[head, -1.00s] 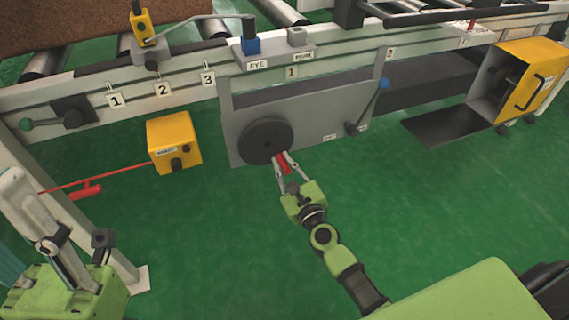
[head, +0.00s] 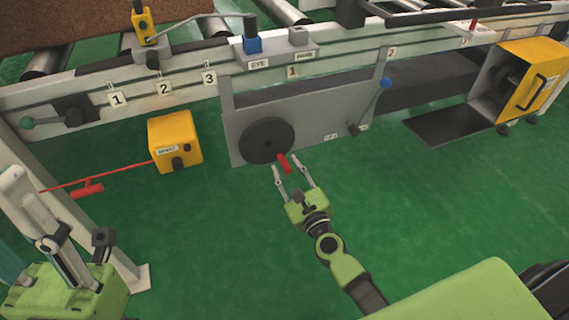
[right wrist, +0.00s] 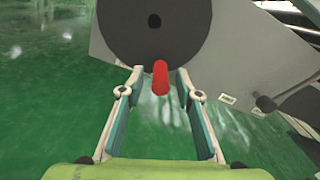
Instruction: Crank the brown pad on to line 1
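The brown pad (head: 70,22) lies on the rollers at the upper left of the head view, cut off by the frame. Number plates 1 (head: 117,99), 2 (head: 163,89) and 3 (head: 209,78) hang on the rail below it. A dark crank wheel (head: 267,139) with a red handle (head: 285,163) sits on the grey panel. My right gripper (head: 293,176) is open just below the handle. In the right wrist view the red handle (right wrist: 160,78) stands between the spread fingers, apart from both.
A yellow box (head: 175,141) with a red cord and red pull handle (head: 87,190) is left of the panel. A yellow housing (head: 530,75) stands at right. The green floor in front is clear.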

